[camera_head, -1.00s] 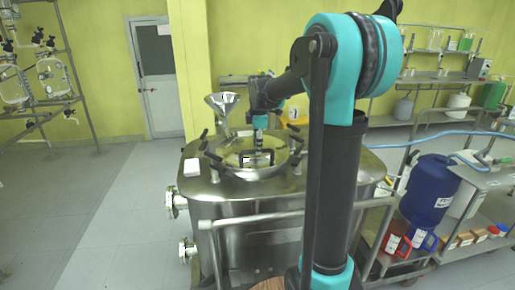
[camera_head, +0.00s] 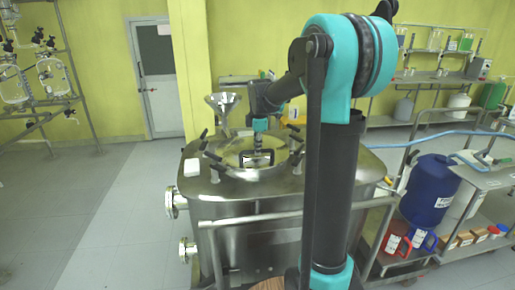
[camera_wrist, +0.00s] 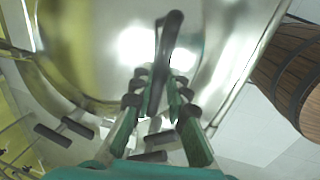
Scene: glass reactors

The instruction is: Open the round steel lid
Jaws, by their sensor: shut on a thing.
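The round steel lid (camera_head: 238,159) lies on top of the steel vessel (camera_head: 262,262) and looks flat, with no gap that I can make out. Its dark bar handle (camera_head: 257,153) stands up from it. In the wrist view the shiny lid (camera_wrist: 95,45) fills much of the picture. The dark handle (camera_wrist: 172,32) runs between the fingers of my gripper (camera_wrist: 159,84). My gripper is shut on the handle, pointing down from above in the head view (camera_head: 258,143). The exact finger contact is small and partly hidden there.
Several black-knobbed clamps (camera_head: 212,156) stand around the lid's rim. A steel funnel (camera_head: 223,102) is behind it. A steel rail (camera_head: 262,217) crosses the vessel's front. A blue drum (camera_head: 430,190) stands on a cart at right. The floor at left is clear.

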